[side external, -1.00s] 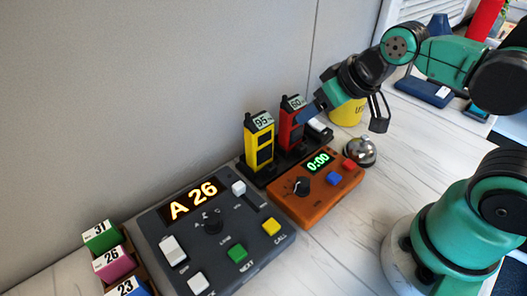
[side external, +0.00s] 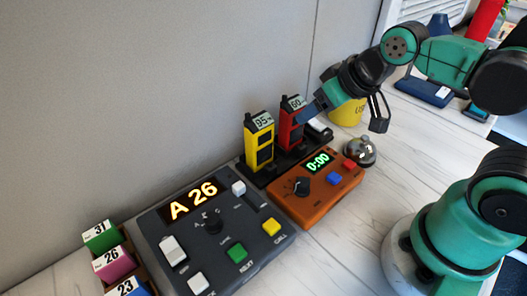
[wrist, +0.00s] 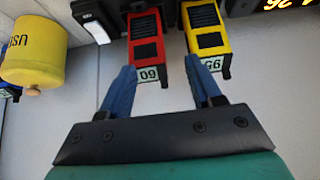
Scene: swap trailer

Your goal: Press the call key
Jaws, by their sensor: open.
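The yellow call key (side external: 271,227), labelled CALL, sits at the right of the dark grey console (side external: 255,246). The console's display (side external: 194,201) reads A 26.
A red radio (side external: 291,130) and a yellow radio (side external: 258,147) stand in a black charger behind an orange timer box (side external: 320,206). Numbered blocks (side external: 110,262) are at left. The front table is clear.

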